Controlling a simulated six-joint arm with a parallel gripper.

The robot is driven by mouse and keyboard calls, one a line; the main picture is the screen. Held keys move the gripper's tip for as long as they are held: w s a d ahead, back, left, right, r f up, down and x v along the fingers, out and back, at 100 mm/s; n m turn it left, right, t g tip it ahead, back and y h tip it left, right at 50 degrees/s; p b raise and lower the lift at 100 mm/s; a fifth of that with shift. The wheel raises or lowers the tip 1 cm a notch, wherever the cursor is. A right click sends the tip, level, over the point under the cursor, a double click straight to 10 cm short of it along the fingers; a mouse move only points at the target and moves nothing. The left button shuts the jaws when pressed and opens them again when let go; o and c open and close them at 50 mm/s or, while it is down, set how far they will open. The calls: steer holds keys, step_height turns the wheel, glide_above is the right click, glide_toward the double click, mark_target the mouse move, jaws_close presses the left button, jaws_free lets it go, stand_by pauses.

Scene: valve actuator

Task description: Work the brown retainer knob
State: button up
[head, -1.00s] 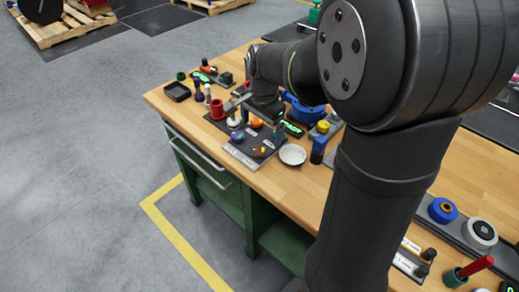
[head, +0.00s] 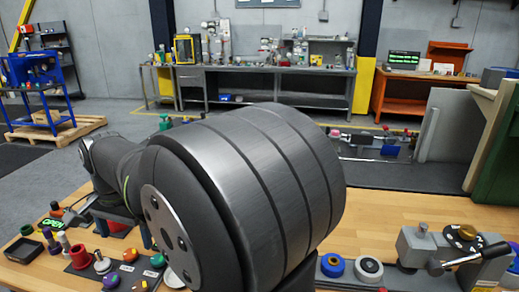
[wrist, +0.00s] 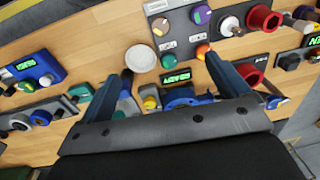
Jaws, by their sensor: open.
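A brown, brass-toned knob (head: 467,231) sits on a dark round plate on top of a grey valve actuator (head: 425,247) at the right of the head view. A lever with a black grip (head: 480,255) reaches across just below the knob. The actuator does not show in the wrist view. My gripper (wrist: 168,66) is open and empty in the wrist view, its two fingers wide apart above the bench's other end. In the head view my arm hides most of the gripper. The gripper is far to the left of the brown knob.
Under my gripper are a white dish (wrist: 140,55), a green lit display (wrist: 176,77), a knob panel (wrist: 178,30) and a red cup-shaped part (wrist: 263,18). A blue ring (head: 332,265) and a white ring (head: 368,270) stand left of the actuator. My arm blocks the middle of the head view.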

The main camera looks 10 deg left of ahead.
mark_target(140, 286)
steer(key=c, duration=0.6)
steer(key=f+n, duration=0.2)
steer(key=f, duration=0.4)
steer(key=a+f+n, duration=0.1)
steer(key=f+n, duration=0.2)
steer(key=f, duration=0.3)
steer(key=f+n, duration=0.3)
steer(key=f, duration=0.3)
steer(key=shift+w+a+f+h, duration=0.15)
steer(key=shift+a+f+h, duration=0.05)
steer(key=shift+a+h, duration=0.2)
steer(key=shift+c, duration=0.3)
steer(key=c, duration=0.9)
